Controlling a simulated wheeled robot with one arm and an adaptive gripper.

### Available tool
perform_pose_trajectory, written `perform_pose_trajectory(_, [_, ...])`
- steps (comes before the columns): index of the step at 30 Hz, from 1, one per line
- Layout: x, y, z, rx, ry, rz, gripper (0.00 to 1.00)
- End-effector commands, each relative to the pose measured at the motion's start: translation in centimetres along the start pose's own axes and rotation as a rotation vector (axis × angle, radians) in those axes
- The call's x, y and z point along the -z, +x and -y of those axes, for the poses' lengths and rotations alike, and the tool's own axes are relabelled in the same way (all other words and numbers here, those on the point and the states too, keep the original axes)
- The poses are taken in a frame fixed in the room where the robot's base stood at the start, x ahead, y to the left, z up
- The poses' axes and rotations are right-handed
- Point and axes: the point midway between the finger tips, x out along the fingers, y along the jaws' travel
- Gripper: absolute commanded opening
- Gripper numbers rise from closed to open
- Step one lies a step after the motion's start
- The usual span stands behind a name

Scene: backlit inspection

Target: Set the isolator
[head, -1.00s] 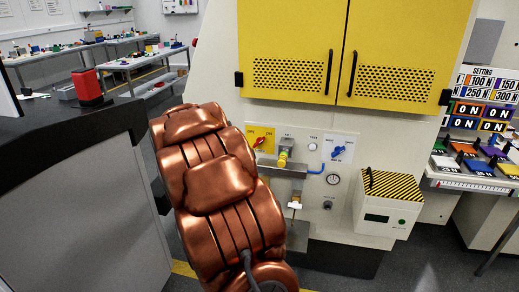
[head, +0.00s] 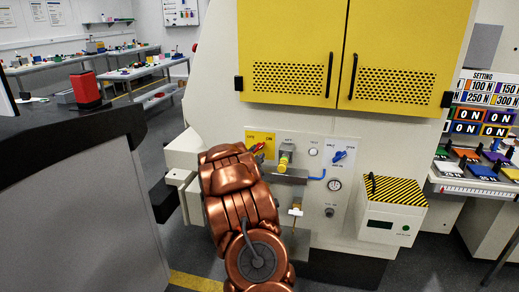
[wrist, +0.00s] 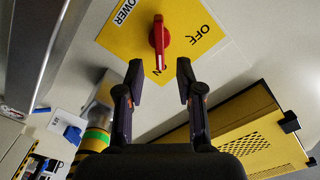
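The isolator is a red rotary handle (wrist: 159,40) on a yellow plate (wrist: 185,50) with OFF and POWER lettering. In the wrist view its long side runs up and down, and its lower end lies by an N whose neighbouring letter is hidden. In the head view the yellow plate (head: 260,137) is on the machine's front, the handle partly covered by my arm. My gripper (wrist: 160,72) is open and empty. Its fingertips are apart, either side of the handle's lower end in the picture; I cannot tell the remaining depth.
Right of the plate are a yellow-and-green fitting (head: 284,161), a blue selector (head: 340,156) and a gauge (head: 334,184). A striped-lid box (head: 392,205) juts out lower right. Yellow cabinet doors (head: 300,50) are above. A dark-topped counter (head: 60,125) stands left.

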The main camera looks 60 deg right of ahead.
Motion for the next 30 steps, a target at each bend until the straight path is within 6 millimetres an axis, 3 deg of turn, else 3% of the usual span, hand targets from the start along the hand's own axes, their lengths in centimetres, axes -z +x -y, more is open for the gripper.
perform_pose_trajectory(9, [0.1,3.5,0.0,0.0,0.001,0.0,0.36])
perform_pose_trajectory(15, [-0.1,4.8,-0.1,-0.001,-0.002,0.002,0.36])
perform_pose_trajectory(28, [-0.1,5.2,-0.1,-0.002,-0.001,0.004,0.36])
perform_pose_trajectory(30, [-0.1,5.2,-0.1,-0.002,-0.001,0.004,0.3])
